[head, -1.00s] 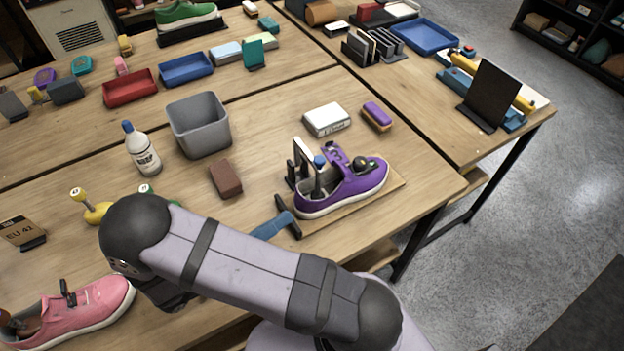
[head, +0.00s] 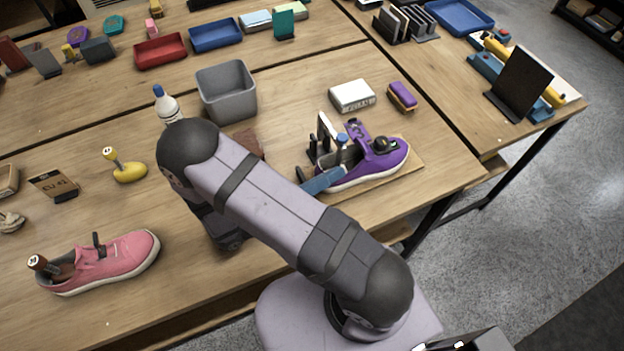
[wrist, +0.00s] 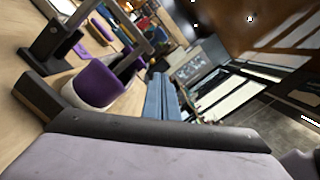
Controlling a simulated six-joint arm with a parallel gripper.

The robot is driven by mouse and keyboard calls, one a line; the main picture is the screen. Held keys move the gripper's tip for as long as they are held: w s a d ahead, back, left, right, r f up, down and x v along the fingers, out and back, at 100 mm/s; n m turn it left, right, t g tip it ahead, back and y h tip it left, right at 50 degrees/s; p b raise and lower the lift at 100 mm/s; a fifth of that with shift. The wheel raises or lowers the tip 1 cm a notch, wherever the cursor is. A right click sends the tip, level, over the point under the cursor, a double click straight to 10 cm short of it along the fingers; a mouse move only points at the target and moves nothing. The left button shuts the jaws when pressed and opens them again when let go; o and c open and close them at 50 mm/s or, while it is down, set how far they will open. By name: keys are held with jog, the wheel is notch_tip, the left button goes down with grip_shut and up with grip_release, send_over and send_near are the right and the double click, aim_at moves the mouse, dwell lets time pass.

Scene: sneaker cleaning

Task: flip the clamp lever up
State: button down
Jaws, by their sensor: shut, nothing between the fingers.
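The purple sneaker (head: 378,163) rests on a thin wooden board (head: 405,175) near the table's front edge. Dark upright clamp parts (head: 312,149) and a pale upright piece (head: 324,126) stand at its heel; I cannot single out the lever or tell its angle. In the wrist view a dark post (wrist: 46,42) stands left of the purple heel (wrist: 94,84).
A white box (head: 352,96) and a purple-topped brush (head: 402,96) lie behind the sneaker. A grey bin (head: 227,92) and a bottle (head: 166,104) stand to the left. A pink sneaker (head: 115,257) is at front left. My arm partly hides a brown block (head: 248,143).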

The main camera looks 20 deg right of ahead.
jog(key=shift+w+d+r+p, duration=0.55)
jog(key=shift+w+r+p, duration=0.1)
jog(key=shift+w+r, duration=0.15)
jog(key=shift+w+d+r+p, duration=0.55)
jog(key=shift+w+r+p, duration=0.1)
jog(key=shift+r, duration=0.15)
